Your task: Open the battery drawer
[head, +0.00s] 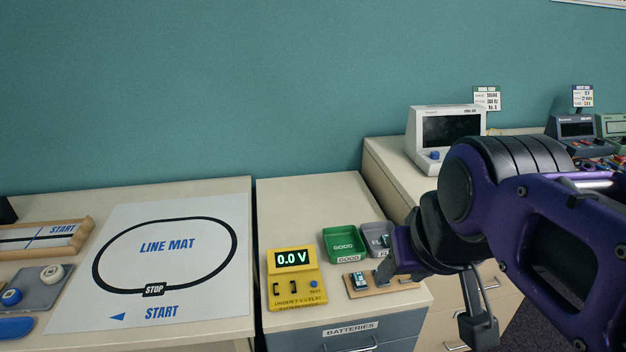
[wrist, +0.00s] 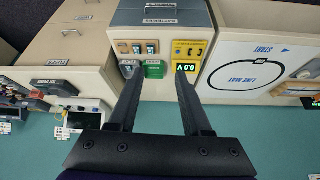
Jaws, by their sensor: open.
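The battery drawer (head: 395,325) is a grey drawer front below the top of the middle cabinet, with a white BATTERIES label (head: 350,328) and a metal handle (head: 355,348) at the picture's lower edge. The front looks flush with the cabinet, so the drawer appears shut. In the wrist view, which is turned over, the drawer front (wrist: 185,17) is at the top with its handle above the label. My gripper (wrist: 158,80) is open and empty, its two dark fingers apart and pointing towards the cabinet. In the head view my purple arm hides the cabinet's right side.
On the cabinet stand a yellow voltmeter (head: 296,280) reading 0.0 V, a green GOOD tray (head: 343,243), a grey tray (head: 376,236) and a wooden battery holder (head: 360,285). A line mat (head: 165,262) lies left. A monitor (head: 447,132) stands right.

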